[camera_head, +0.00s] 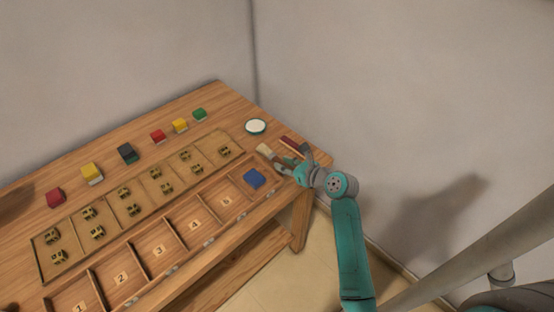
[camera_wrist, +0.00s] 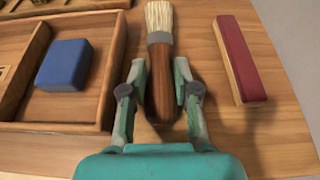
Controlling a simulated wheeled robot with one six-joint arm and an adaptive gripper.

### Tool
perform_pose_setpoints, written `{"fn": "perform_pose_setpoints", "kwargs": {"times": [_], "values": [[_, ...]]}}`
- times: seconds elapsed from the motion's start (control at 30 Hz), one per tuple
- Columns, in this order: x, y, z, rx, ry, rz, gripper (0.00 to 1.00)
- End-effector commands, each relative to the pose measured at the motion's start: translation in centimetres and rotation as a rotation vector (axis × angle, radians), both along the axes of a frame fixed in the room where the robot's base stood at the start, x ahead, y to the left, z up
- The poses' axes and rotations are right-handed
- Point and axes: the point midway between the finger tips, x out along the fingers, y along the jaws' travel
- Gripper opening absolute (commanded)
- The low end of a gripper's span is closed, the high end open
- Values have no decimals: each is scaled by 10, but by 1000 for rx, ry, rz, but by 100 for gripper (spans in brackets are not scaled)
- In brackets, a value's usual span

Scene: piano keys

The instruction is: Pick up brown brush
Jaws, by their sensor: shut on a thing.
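The brown brush has a dark wooden handle (camera_wrist: 163,75), a grey band and pale bristles (camera_wrist: 159,16). In the wrist view its handle lies between the two fingers of my gripper (camera_wrist: 161,92), bristles pointing away from me. My gripper is shut on the handle. In the head view, the bristles of the brush (camera_head: 265,150) show just left of my gripper (camera_head: 292,163), at the right end of the table; the fingers hide most of the handle. I cannot tell whether the brush touches the tabletop.
A red-topped block (camera_wrist: 241,58) lies close to the right of the brush. A blue block (camera_wrist: 64,65) sits in a tray compartment to the left. A round white-topped item (camera_head: 255,126) stands behind. Several coloured blocks line the table's back. The table's right edge is near.

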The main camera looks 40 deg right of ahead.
Motion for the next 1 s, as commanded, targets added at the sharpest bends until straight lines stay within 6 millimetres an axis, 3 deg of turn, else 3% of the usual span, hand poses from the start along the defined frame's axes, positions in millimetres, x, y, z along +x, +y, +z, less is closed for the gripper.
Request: {"fn": "perform_pose_setpoints", "kwargs": {"times": [0.17,0.5,0.7,1.0], "values": [[0,0,8,-3,-2,0,0],[1,0,69,-3,-4,0,0],[0,0,94,-2,-3,1,0],[0,0,100,0,0,0,0]]}}
